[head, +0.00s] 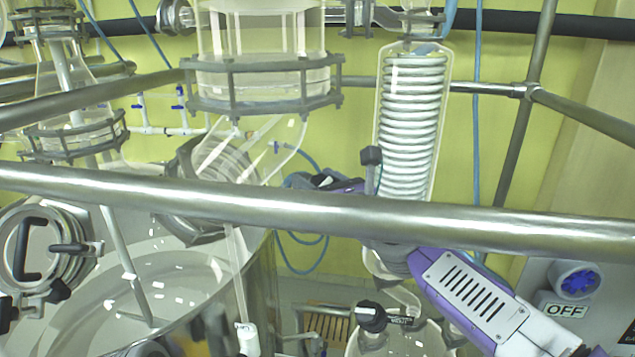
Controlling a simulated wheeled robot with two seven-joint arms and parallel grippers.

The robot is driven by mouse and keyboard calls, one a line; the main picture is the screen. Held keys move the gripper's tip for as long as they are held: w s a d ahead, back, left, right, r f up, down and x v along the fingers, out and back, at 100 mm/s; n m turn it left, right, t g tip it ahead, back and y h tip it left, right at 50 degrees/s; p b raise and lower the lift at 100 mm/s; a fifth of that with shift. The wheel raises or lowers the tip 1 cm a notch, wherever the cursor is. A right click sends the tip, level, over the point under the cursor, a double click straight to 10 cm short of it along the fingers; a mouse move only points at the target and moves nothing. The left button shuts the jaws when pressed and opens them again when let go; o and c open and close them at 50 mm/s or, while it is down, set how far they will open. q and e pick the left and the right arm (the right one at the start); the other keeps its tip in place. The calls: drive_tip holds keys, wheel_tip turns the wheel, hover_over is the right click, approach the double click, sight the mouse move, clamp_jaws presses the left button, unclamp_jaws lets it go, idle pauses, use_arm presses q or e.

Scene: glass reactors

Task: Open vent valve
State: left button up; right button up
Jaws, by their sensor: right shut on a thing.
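My right arm, purple and white, comes in from the lower right and passes behind the front rail. My right gripper (322,182) shows just above that rail, between the slanted glass pipe and the coil condenser (412,115). It is shut on a small part that I take to be the handle of the vent valve. The jaws and rail mostly hide this part, so I cannot tell how far the valve is turned. My left gripper is not in view.
A thick metal rail (480,222) crosses the whole view in front. A large glass vessel (130,275) fills the lower left. A black-knobbed valve (371,316) sits below the rail, and a blue knob (575,281) above an OFF label is at the right.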

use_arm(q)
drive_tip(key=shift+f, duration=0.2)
use_arm(e)
drive_tip(key=shift+f, duration=0.1)
